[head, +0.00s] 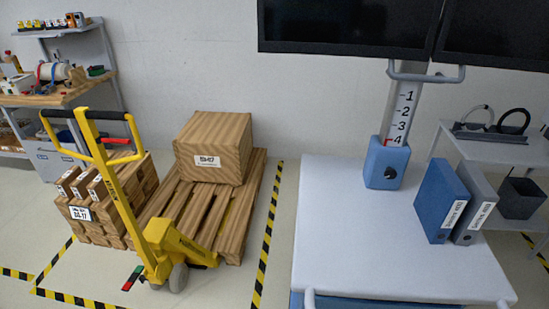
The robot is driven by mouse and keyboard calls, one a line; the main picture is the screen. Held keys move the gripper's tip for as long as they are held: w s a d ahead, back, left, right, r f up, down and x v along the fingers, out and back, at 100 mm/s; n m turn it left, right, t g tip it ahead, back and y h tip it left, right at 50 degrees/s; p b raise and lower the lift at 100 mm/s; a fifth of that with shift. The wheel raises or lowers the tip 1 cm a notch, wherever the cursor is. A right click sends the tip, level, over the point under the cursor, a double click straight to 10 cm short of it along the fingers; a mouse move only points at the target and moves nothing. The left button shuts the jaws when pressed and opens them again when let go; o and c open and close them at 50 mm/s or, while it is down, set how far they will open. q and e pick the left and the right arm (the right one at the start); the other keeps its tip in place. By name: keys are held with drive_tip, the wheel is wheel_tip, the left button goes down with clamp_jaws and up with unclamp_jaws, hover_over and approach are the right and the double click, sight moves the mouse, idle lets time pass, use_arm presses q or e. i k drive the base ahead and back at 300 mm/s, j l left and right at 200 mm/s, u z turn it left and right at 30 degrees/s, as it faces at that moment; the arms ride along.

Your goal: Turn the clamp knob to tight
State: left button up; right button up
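A blue clamp block (378,160) sits around the foot of a grey column (404,103) at the back of the white cart top. A small dark round knob (391,173) is on the block's front face; it is too small to tell how far it is turned. The column has a scale marked 1 to 4, with a red mark near the 4 just above the block. Neither of my grippers is in view.
Dark monitors (345,28) hang over the cart, with a grey handle bar (425,76) below them. Blue and grey binders (440,200) stand right of the block. The cart top (370,250) is clear in front. A yellow pallet truck (160,235) stands left.

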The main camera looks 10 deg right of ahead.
sight(390, 173)
drive_tip(key=j+z, duration=0.95)
drive_tip(key=k+j+z, duration=0.15)
drive_tip(key=j+z, duration=0.2)
drive_tip(key=z, duration=0.15)
